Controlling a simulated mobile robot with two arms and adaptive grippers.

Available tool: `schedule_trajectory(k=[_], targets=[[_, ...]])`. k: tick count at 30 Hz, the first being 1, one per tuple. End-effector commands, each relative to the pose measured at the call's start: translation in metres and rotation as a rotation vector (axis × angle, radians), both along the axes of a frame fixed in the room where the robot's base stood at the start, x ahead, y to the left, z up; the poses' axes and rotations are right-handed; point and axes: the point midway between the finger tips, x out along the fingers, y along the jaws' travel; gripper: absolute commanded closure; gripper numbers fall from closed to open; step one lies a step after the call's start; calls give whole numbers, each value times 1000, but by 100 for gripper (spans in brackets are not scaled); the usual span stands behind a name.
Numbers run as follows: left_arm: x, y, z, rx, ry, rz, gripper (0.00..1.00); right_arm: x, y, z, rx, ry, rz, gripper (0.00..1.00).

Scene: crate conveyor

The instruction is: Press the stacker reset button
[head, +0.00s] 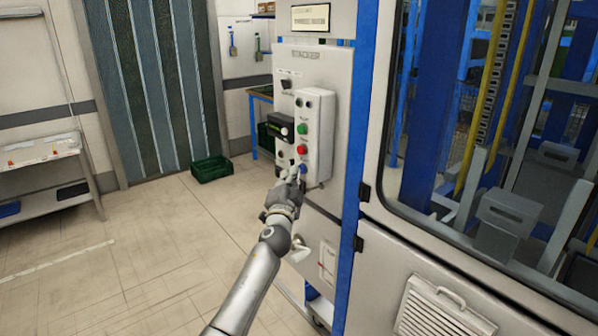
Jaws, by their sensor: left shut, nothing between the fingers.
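The stacker's grey control panel (312,72) stands in the middle of the head view, with a raised light box (321,110) on it. The box carries a column of buttons: a green button (302,129), a red button (301,149) below it and a blue button (303,168) at the bottom. The button labels are too small to read. My left gripper (292,174) is shut and empty, its fingertips at the lower end of the box, close beside the blue button. I cannot tell whether they touch it. My right gripper is out of view.
A black device with a small display (281,127) sticks out left of the button box. A blue-framed glazed machine enclosure (368,140) stands at the right. A green crate (211,169) lies on the floor, and a bench (62,190) stands far left. The floor between is mostly clear.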

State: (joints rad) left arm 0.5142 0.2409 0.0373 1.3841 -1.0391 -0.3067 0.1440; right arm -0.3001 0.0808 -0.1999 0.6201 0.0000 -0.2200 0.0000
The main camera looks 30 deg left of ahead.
Motion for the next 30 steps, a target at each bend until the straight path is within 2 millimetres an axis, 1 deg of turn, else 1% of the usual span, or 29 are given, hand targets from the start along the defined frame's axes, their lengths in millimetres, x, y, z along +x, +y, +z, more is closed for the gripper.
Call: schedule_trajectory(k=[8, 16, 26, 30], targets=[[-2, 0, 1, 1, -1, -2, 100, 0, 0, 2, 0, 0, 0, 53], [-14, 5, 1, 1, -1, -2, 100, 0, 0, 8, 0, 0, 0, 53], [-16, 6, 0, 1, -1, -2, 100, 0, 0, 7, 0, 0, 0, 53], [-23, 9, 1, 1, 0, 0, 100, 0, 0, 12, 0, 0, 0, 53]])
